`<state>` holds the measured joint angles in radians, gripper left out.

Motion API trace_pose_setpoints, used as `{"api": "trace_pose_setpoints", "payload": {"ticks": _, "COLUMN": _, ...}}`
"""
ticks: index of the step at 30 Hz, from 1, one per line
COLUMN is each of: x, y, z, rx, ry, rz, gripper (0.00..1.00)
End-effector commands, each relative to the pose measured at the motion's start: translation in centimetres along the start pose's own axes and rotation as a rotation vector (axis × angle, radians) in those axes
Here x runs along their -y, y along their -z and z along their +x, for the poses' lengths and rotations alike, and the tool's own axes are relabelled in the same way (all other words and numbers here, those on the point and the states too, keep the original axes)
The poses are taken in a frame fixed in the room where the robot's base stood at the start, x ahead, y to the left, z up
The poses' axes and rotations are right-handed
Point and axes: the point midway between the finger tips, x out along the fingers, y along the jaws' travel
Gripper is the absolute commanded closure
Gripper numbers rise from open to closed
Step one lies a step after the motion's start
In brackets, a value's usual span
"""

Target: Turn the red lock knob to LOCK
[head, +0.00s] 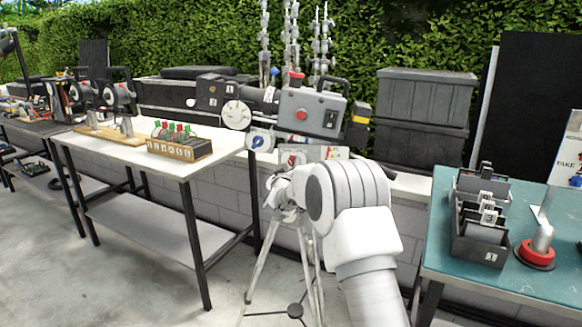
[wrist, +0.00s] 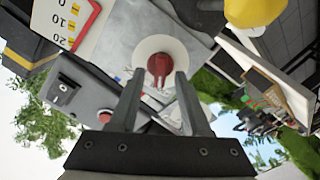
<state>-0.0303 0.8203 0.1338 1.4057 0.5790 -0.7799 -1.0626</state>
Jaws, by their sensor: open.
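The red lock knob (wrist: 160,66) sits on a round white plate (wrist: 181,50) on a grey panel, near the middle of the wrist view. In the head view the red knob (head: 292,159) shows small, below the grey camera body and just above my arm. My gripper (wrist: 160,75) is open in the wrist view, with one finger to each side of the knob's near end in the picture. I cannot tell whether the fingers touch it or stop short. Small markings beside the knob are too small to read.
A grey box with a red button (head: 302,115) is mounted close above the knob. Tripod legs (head: 303,255) stand below it. A white-topped table (head: 185,160) is at left, and a teal table (head: 500,283) with a dark tray is at right.

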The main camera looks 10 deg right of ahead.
Motion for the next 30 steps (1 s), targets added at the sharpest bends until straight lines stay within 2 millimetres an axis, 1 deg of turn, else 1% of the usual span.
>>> {"api": "trace_pose_setpoints", "payload": {"ticks": 10, "x": 0.00, "y": 0.04, "z": 0.31, "rx": -0.001, "ry": 0.000, "rz": 0.000, "gripper": 0.53}}
{"api": "trace_pose_setpoints", "payload": {"ticks": 11, "x": 0.00, "y": 0.04, "z": 0.31, "rx": -0.001, "ry": 0.000, "rz": 0.000, "gripper": 0.54}}
{"api": "trace_pose_setpoints", "payload": {"ticks": 12, "x": 0.00, "y": 0.04, "z": 0.31, "rx": -0.001, "ry": 0.000, "rz": 0.000, "gripper": 0.61}}
{"api": "trace_pose_setpoints", "payload": {"ticks": 14, "x": 0.01, "y": 0.04, "z": 0.30, "rx": -0.001, "ry": 0.000, "rz": 0.000, "gripper": 0.72}}
{"api": "trace_pose_setpoints", "payload": {"ticks": 18, "x": 0.01, "y": 0.04, "z": 0.29, "rx": -0.001, "ry": 0.000, "rz": 0.000, "gripper": 0.97}}
{"api": "trace_pose_setpoints", "payload": {"ticks": 19, "x": 0.01, "y": 0.04, "z": 0.29, "rx": -0.001, "ry": 0.000, "rz": 0.000, "gripper": 1.00}}
{"api": "trace_pose_setpoints", "payload": {"ticks": 30, "x": 0.03, "y": 0.02, "z": 0.28, "rx": -0.001, "ry": 0.000, "rz": 0.008, "gripper": 1.00}}
